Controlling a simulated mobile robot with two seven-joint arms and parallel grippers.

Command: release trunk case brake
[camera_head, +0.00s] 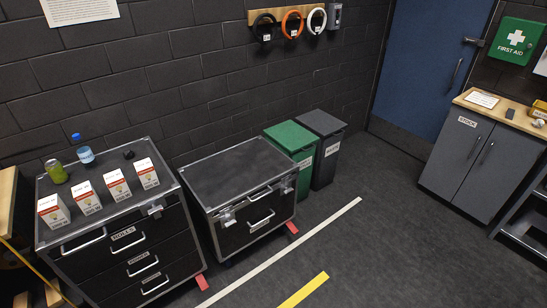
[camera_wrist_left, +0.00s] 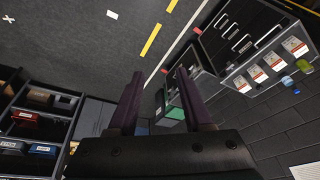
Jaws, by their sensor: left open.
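The trunk case (camera_head: 238,172) appears to be the low black lidded case with metal edges, latches and a front handle, in the middle of the head view. A red tab (camera_head: 292,228), seemingly its brake pedal, sticks out at its lower right corner by the floor. I cannot tell the pedal's exact position. The label on the case's front is too small to read. My left gripper (camera_wrist_left: 158,76) is open and empty in the left wrist view, well away from the floor. It is not in the head view. My right gripper is in neither view.
A drawer case (camera_head: 128,236) with cartons, a can and a bottle on top stands left of it, with another red tab (camera_head: 202,283) at its base. Green (camera_head: 292,144) and grey (camera_head: 326,150) bins stand to the right. A cabinet (camera_head: 478,165) is far right. The floor in front is clear.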

